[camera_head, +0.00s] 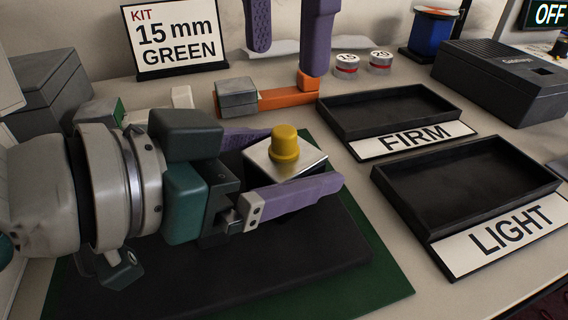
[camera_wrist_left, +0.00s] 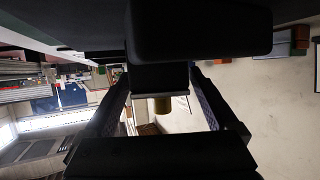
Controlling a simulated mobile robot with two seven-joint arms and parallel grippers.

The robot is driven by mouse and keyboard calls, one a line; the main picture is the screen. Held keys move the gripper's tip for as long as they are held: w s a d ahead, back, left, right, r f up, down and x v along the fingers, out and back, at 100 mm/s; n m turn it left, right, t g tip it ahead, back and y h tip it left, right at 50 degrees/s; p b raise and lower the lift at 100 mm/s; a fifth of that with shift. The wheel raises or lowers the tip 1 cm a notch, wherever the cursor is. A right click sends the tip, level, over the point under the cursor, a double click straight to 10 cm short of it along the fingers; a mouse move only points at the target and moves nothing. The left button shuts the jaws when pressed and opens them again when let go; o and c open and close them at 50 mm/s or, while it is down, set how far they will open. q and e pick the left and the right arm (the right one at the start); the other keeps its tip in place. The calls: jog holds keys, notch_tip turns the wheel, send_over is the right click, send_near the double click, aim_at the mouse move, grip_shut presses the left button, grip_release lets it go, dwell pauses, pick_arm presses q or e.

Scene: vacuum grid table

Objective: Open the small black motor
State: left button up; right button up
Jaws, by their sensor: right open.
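No small black motor can be clearly made out in either view. My left gripper (camera_head: 300,160) reaches in from the left over a black pad, its purple fingers on both sides of a silver block (camera_head: 262,160) with a yellow knob (camera_head: 285,143). I cannot tell whether both fingers touch the block. A yellow part (camera_wrist_left: 162,105) shows between the fingers of my left gripper (camera_wrist_left: 165,125) in the left wrist view. My right gripper (camera_head: 290,45) hangs at the top of the head view, its purple fingers apart and empty.
The black pad (camera_head: 300,250) lies on a green board (camera_head: 390,295). Dark trays marked FIRM (camera_head: 350,100) and LIGHT (camera_head: 400,190) stand to the right. Behind are a grey lettered box (camera_head: 490,70), an orange piece with a grey block (camera_head: 237,95), and two capped weights (camera_head: 347,65).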

pick_arm(q)
grip_shut()
dwell(0.5)
pick_arm(e)
jog(key=shift+o, duration=0.4)
